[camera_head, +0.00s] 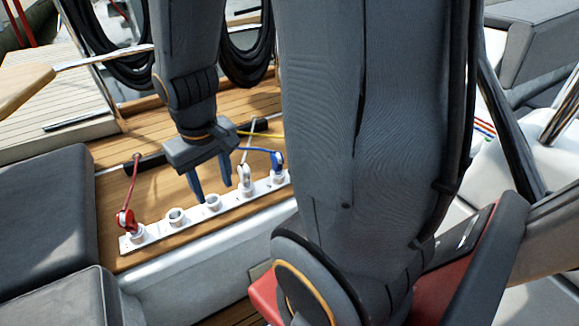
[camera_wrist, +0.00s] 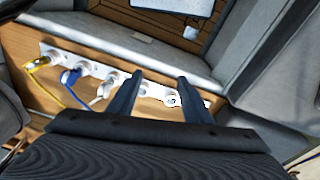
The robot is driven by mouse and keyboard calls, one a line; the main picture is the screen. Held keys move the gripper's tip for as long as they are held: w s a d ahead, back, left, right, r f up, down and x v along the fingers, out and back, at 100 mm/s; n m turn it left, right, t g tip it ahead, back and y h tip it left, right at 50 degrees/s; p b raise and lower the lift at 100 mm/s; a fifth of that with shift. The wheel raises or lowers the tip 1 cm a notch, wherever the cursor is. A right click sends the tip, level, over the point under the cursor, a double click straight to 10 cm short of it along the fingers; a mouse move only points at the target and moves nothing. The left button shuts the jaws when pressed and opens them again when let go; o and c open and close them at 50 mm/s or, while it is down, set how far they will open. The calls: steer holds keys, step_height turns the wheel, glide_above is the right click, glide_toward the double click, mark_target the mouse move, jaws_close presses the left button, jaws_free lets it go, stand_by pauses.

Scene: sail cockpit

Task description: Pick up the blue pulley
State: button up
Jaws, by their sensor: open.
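The blue pulley (camera_head: 278,161) with its blue line stands upright in the white rail (camera_head: 156,232), near the rail's right end. In the wrist view the blue pulley (camera_wrist: 71,77) shows to the left of my fingers, beyond a white pulley (camera_wrist: 105,90). My gripper (camera_head: 211,183) is open, pointing down over the empty sockets in the middle of the rail. In the wrist view my gripper (camera_wrist: 160,77) has nothing between its fingers but the rail behind. It is apart from the blue pulley.
A red pulley (camera_head: 125,221) stands at the rail's left end. The white pulley (camera_head: 244,178) stands between my gripper and the blue one. A yellow pulley (camera_wrist: 40,63) sits past the blue one. Dark cushions (camera_head: 40,205) lie at the left. My arm hides much of the head view's middle.

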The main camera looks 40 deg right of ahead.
steer(key=w+d+f+m+t+h, duration=0.1)
steer(key=w+d+f, duration=0.25)
steer(key=d, duration=0.55)
steer(key=w+d+f+m+t+h, duration=0.1)
steer(key=w+d+f+t, duration=0.1)
steer(key=w+d, duration=0.5)
steer(key=t+y+b, duration=0.1)
steer(key=t, duration=0.1)
glide_toward(277, 153)
steer(key=x, duration=0.3)
steer(key=shift+m, duration=0.3)
steer(key=b+x, duration=0.1)
steer(key=x, duration=0.6)
steer(key=shift+f, duration=0.25)
jaws_close()
